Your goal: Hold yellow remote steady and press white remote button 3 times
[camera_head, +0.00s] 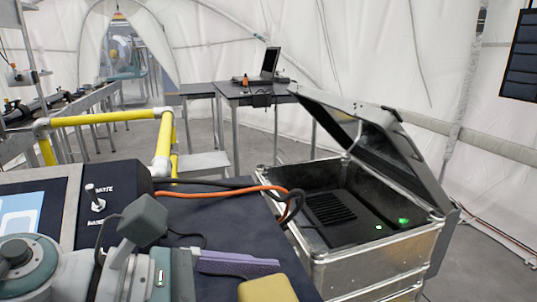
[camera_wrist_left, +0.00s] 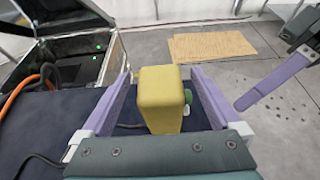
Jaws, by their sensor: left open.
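The yellow remote (camera_wrist_left: 160,98) stands on the dark blue table top in the left wrist view. A green part and a small white spot, perhaps the white button (camera_wrist_left: 187,110), show on its right side. My left gripper (camera_wrist_left: 161,72) is open, with one purple finger on each side of the remote and gaps to both. In the head view the yellow remote (camera_head: 267,289) is cut by the bottom edge, beside a purple finger of my left gripper (camera_head: 238,263). My right gripper (camera_wrist_left: 272,82) shows partly at the right of the wrist view, apart from the remote; its opening is unclear.
An open metal case (camera_head: 372,262) with green lights stands right of the table (camera_head: 215,215). An orange cable (camera_head: 225,192) and black cables run to it. A control panel with a toggle switch (camera_head: 97,203) is at left. Yellow rails (camera_head: 105,118) stand behind.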

